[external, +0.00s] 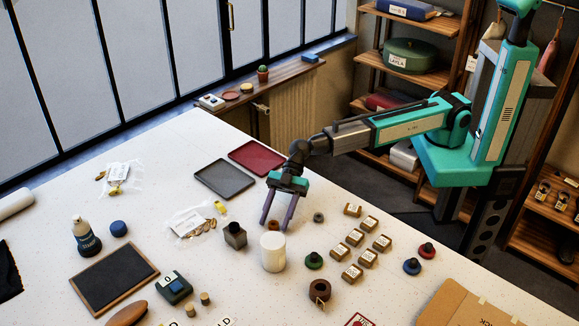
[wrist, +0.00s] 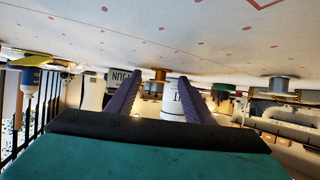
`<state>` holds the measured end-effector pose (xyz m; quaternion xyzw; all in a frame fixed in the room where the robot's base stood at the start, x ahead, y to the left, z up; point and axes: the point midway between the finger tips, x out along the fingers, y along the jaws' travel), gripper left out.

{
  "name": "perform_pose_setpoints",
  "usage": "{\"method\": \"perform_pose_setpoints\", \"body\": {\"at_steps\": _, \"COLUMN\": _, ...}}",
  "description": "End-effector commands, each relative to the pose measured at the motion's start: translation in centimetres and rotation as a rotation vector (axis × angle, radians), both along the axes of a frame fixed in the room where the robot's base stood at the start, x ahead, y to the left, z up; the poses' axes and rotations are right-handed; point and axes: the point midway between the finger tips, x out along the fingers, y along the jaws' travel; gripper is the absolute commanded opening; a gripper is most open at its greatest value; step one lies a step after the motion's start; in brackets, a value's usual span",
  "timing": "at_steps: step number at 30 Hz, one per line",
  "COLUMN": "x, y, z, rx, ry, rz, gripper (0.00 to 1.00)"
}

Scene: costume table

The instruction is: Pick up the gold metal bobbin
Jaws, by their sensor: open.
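The gold metal bobbin (external: 274,226) is a small orange-gold spool on the white table, seen low between my gripper's fingers in the external view. In the upside-down wrist view, the gold bobbin (wrist: 153,76) shows in the gap between the fingertips, nearer the left one. My gripper (external: 276,224) is open and empty, its two purple fingers pointing down close to the table. It also shows in the wrist view (wrist: 161,79). I cannot tell whether the bobbin lies fully between the fingers or just beyond them.
A white cylinder (external: 273,252) stands just in front of my gripper and a dark bottle (external: 235,236) to its left. A grey bobbin (external: 318,217) lies to the right, then several small labelled boxes (external: 354,237). Grey (external: 224,180) and red (external: 257,157) trays lie behind.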

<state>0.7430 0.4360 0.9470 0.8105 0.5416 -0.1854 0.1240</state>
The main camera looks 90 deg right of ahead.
Motion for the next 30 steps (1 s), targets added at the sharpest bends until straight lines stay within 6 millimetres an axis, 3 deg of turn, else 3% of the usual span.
{"method": "perform_pose_setpoints", "body": {"at_steps": 2, "x": 0.0, "y": 0.0, "z": 0.0, "rx": 0.0, "ry": 0.0, "rz": 0.0, "gripper": 0.47}}
{"method": "perform_pose_setpoints", "body": {"at_steps": 10, "x": 0.0, "y": 0.0, "z": 0.0, "rx": 0.0, "ry": 0.0, "rz": 0.0, "gripper": 0.04}}
{"method": "perform_pose_setpoints", "body": {"at_steps": 23, "x": 0.0, "y": 0.0, "z": 0.1, "rx": 0.0, "ry": 0.0, "rz": 0.0, "gripper": 0.03}}
{"method": "perform_pose_setpoints", "body": {"at_steps": 30, "x": 0.0, "y": 0.0, "z": 1.2, "rx": 0.001, "ry": -0.001, "rz": 0.0, "gripper": 0.03}}
